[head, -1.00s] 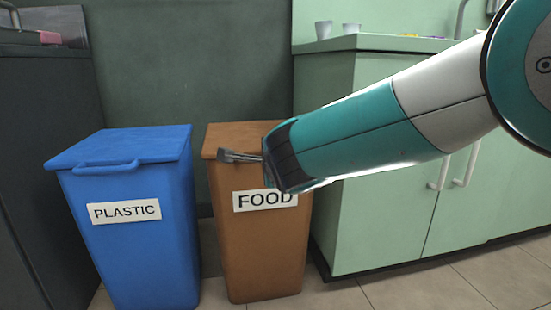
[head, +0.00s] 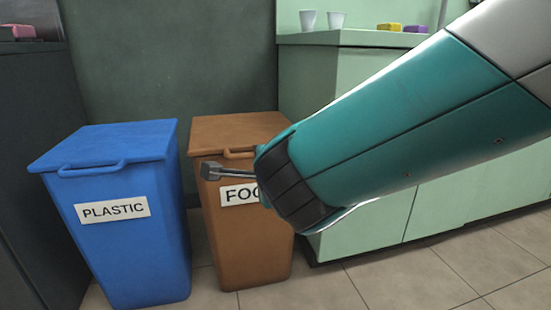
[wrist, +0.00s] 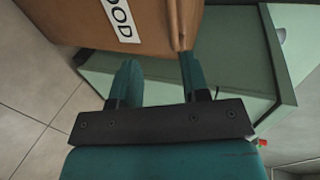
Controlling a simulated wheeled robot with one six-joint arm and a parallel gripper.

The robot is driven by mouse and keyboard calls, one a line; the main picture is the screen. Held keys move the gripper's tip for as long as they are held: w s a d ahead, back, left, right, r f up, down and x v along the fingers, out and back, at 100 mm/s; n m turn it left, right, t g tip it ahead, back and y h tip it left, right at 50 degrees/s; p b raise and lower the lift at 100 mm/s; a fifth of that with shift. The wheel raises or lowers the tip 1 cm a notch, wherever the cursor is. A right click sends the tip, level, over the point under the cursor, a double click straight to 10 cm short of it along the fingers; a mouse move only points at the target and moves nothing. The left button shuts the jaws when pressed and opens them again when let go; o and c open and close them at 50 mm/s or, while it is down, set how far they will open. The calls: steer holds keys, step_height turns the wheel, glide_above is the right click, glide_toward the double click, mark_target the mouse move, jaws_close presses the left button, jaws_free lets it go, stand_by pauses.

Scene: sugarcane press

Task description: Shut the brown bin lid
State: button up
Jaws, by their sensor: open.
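The brown bin (head: 240,250) with a FOOD label stands upright beside the blue bin. Its brown lid (head: 235,130) lies flat across the top and looks down, with a handle (head: 238,153) at its front edge. My gripper (head: 211,171) is in front of the bin, just below the lid's front edge; my arm hides the bin's right side and part of the label. In the wrist view my gripper (wrist: 158,78) is open and empty, its two fingers apart, with the brown bin (wrist: 158,22) beyond them. I cannot tell whether a finger touches the bin.
The blue PLASTIC bin (head: 140,240) with its lid down stands close on the left. A green cabinet (head: 370,225) is on the right, with white cups (head: 308,20) on its counter. A dark cabinet (head: 30,150) is at the far left. Tiled floor is open in front.

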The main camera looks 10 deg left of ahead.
steer(key=p+v, duration=0.1)
steer(key=v, duration=0.6)
steer(key=shift+s, duration=0.1)
steer(key=s+d+r+n+g+h+p, duration=0.1)
steer(key=s+d+r+n+g+p, duration=0.15)
steer(key=d+n+p, duration=0.35)
steer(key=s+d+r+n+g+h+p, duration=0.1)
steer(key=d+r+n+g+p, duration=0.2)
steer(key=d, duration=0.4)
steer(key=s+d+r+n+g+y+p, duration=0.1)
steer(key=s+d+r+n+g+p, duration=0.2)
steer(key=s+r+n+g+p, duration=0.25)
steer(key=s+d+r+n+g+p, duration=0.2)
steer(key=s+d+r+n+p, duration=0.15)
steer(key=s+n, duration=0.4)
step_height(320, 180, up, 38)
steer(key=s+m+p, duration=0.1)
steer(key=s+p, duration=0.1)
steer(key=p, duration=3.5)
steer(key=shift+a+f, duration=0.2)
